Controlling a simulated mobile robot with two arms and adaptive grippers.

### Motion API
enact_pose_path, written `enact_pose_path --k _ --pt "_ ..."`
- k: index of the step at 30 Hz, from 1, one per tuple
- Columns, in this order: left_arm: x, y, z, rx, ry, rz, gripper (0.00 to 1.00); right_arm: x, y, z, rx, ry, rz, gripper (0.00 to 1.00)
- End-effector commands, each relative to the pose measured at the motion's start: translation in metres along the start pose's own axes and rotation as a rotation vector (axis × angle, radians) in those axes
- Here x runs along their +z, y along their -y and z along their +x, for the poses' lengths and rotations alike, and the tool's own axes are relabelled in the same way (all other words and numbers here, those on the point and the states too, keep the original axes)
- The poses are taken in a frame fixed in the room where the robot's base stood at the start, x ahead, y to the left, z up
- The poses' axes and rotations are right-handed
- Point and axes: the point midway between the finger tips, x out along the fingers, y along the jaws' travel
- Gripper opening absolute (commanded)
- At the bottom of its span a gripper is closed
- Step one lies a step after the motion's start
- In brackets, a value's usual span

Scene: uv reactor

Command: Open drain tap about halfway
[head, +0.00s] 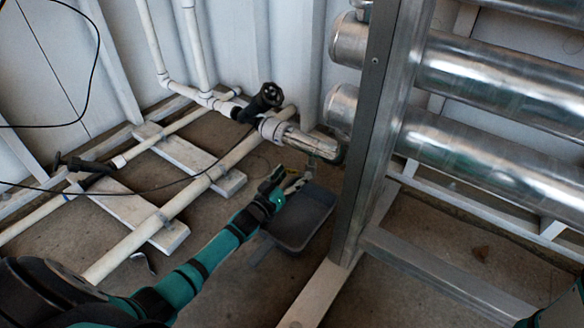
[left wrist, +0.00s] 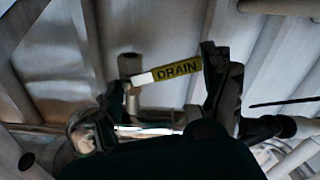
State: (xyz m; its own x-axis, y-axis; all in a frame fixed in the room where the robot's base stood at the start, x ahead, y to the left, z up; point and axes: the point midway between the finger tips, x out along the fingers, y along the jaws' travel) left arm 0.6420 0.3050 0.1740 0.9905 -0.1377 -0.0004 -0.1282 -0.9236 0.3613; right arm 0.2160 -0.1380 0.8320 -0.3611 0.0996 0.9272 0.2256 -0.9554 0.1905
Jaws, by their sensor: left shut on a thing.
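The drain tap (head: 311,166) hangs below the silver pipe fitting beside the metal upright in the head view. In the left wrist view a yellow lever marked DRAIN (left wrist: 178,71) with a pale end lies crosswise between the fingers. My left gripper (head: 287,183) reaches in from the lower left and is shut on the tap's lever. In the left wrist view the left gripper (left wrist: 165,95) shows dark fingers on either side of the lever; the exact contact is partly hidden. How far the tap is turned cannot be told. My right gripper is not in view.
A grey tray (head: 311,222) lies on the floor below the tap, close to my left arm. A metal upright (head: 375,130) and large silver cylinders (head: 490,140) stand at the right. White pipes (head: 185,195) and a black cable (head: 130,190) run at the left.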

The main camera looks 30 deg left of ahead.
Motion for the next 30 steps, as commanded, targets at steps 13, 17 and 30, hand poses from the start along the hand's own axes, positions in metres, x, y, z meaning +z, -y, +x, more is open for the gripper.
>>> enact_pose_path --k 13,17,30 --pt "0.013 -0.002 0.0 -0.001 0.001 -0.368 0.24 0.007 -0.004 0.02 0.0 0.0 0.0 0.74" --pt "0.016 -0.003 0.0 0.001 -0.001 -0.441 0.24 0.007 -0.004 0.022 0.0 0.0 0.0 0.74" --pt "0.02 -0.004 0.0 0.0 0.0 -0.543 0.24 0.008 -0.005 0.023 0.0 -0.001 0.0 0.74"
